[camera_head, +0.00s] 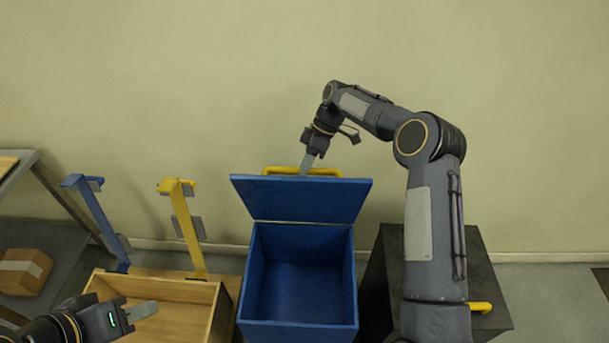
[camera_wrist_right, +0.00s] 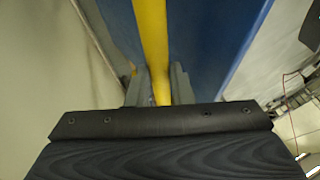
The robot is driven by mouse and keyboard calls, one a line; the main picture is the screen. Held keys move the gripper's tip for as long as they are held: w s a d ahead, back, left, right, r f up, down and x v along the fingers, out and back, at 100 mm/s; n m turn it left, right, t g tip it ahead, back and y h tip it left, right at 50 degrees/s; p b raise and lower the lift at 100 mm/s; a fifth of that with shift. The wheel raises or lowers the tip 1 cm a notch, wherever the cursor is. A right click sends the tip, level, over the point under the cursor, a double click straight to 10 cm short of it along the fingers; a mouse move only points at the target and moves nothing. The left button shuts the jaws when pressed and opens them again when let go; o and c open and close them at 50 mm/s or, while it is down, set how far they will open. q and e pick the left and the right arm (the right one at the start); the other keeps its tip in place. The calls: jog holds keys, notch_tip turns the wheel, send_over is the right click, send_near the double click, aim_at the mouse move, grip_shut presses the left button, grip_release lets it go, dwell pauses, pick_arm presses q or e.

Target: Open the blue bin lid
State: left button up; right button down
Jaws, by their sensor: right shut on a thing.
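The blue bin (camera_head: 298,285) stands in the middle of the head view with its inside exposed and empty. Its blue lid (camera_head: 300,200) is raised at the back edge, leaning up toward the wall. A yellow handle (camera_head: 325,171) runs along the lid's top edge. My right gripper (camera_head: 307,166) is at the handle, its fingers shut on it; in the right wrist view the yellow bar (camera_wrist_right: 155,50) passes between the fingertips (camera_wrist_right: 155,86). My left gripper (camera_head: 142,311) is at the lower left, empty, above the wooden box; its finger gap does not show clearly.
An open wooden box (camera_head: 180,290) stands left of the bin, with a blue bracket (camera_head: 98,222) and a yellow bracket (camera_head: 184,228) upright behind it. A cardboard box (camera_head: 24,272) lies far left. A dark block (camera_head: 488,275) stands right of the bin, partly behind my right arm.

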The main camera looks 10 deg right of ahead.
jog(key=shift+w+d+f+p, duration=0.2)
jog(key=shift+w+d+p, duration=0.05)
jog(key=shift+w, duration=0.4)
jog(key=shift+w+d+f+p, duration=0.25)
jog(key=shift+w+d, duration=0.05)
jog(key=shift+w, duration=0.4)
jog(key=shift+w+d+f+p, duration=0.2)
jog(key=shift+w+d+p, duration=0.05)
jog(key=shift+w, duration=0.4)
jog(key=c, duration=1.6)
grip_release()
jog(key=shift+f, duration=0.1)
jog(key=shift+c, duration=0.2)
jog(key=o, duration=0.3)
jog(key=shift+w, duration=0.25)
jog(key=shift+o, duration=0.2)
jog(key=p+v, duration=0.6)
jog(key=v, duration=0.2)
jog(key=shift+a, duration=0.15)
